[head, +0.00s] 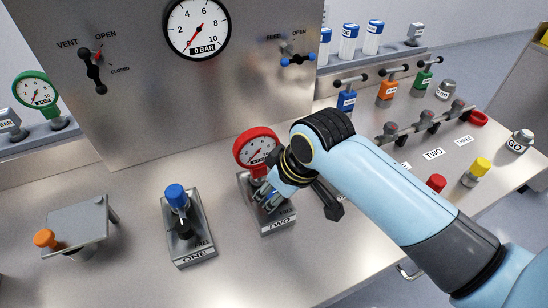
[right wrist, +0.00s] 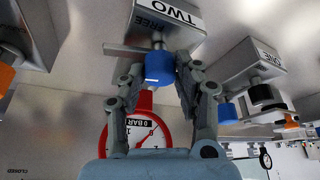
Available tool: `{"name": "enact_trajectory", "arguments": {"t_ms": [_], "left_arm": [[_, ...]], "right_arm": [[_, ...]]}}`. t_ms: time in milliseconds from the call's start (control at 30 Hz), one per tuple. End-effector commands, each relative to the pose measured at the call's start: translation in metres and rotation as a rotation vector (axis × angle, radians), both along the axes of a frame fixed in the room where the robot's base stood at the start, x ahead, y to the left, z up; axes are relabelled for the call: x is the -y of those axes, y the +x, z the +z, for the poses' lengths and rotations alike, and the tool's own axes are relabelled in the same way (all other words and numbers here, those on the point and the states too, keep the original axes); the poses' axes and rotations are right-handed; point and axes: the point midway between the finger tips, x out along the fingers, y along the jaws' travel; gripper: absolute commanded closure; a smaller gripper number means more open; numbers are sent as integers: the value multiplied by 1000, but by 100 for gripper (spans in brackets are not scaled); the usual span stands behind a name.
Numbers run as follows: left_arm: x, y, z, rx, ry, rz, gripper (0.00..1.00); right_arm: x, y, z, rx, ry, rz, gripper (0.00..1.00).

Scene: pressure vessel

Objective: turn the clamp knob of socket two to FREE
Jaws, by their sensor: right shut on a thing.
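Socket two (head: 277,222) is a grey metal block labelled TWO on the bench. In the right wrist view it shows upside down (right wrist: 190,38), with the word FREE beside its label. Its blue clamp knob (right wrist: 160,68) sits between my right fingers; a white mark shows on it. My right gripper (head: 268,196) is shut on the knob, reaching in from the right. My left gripper is not in view.
Socket one (head: 194,247), with a blue knob (head: 175,194), stands close on the left. Further left is a plate with an orange knob (head: 45,238). A steel panel (head: 150,110) rises behind. Valves, a red button (head: 436,183) and a yellow-topped part (head: 480,167) are right.

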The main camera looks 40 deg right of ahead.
Motion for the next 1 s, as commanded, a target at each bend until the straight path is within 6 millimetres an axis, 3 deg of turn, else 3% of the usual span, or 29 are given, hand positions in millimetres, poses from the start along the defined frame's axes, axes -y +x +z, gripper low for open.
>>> {"name": "enact_trajectory", "arguments": {"t_ms": [400, 967, 1000], "left_arm": [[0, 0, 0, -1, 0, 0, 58], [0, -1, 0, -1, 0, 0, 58], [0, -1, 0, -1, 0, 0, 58]], "right_arm": [[-1, 0, 0, -1, 1, -186, 100], [-1, 0, 0, -2, 1, -212, 100], [-1, 0, 0, -2, 0, -211, 63]]}}
